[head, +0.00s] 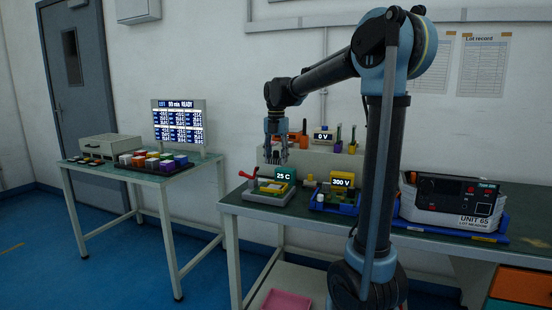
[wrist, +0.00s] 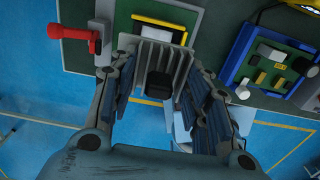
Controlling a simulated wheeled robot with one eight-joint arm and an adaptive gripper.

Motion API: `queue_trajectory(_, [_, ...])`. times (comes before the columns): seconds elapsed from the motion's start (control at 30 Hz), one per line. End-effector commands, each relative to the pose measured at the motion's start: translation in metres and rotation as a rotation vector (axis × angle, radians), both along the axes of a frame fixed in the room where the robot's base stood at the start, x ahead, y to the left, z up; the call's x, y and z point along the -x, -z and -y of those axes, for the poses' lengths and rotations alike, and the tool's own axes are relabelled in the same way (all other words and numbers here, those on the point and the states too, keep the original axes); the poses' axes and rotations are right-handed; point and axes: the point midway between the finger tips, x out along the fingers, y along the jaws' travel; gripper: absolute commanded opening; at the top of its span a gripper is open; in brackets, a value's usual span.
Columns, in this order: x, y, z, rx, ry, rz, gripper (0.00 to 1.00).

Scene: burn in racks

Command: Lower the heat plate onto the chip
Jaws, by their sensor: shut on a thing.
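The heat plate, a grey finned block with a black knob on top (wrist: 160,56), sits between the fingers of my gripper (wrist: 158,88) in the wrist view. My gripper is shut on it. In the head view my gripper (head: 275,152) points down, above the grey test station (head: 266,197) with the green 25 C display (head: 285,175). The station has a red handle (wrist: 80,33) on its left side and yellow parts, partly covered by the plate in the wrist view. The chip cannot be made out; the plate may hide it. I cannot tell whether the plate touches the station.
A blue tray (wrist: 266,62) with small parts and a 300 V display (head: 341,182) lies right of the station. A white unit (head: 450,203) stands farther right. A left table (head: 160,178) holds coloured blocks and a lit screen (head: 180,123).

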Motion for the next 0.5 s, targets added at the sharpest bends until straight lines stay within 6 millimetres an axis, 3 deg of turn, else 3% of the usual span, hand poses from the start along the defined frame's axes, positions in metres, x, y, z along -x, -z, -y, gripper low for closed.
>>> queue_trajectory(0.5, [0.000, 0.035, 0.000, 0.000, 0.000, 0.000, 0.12])
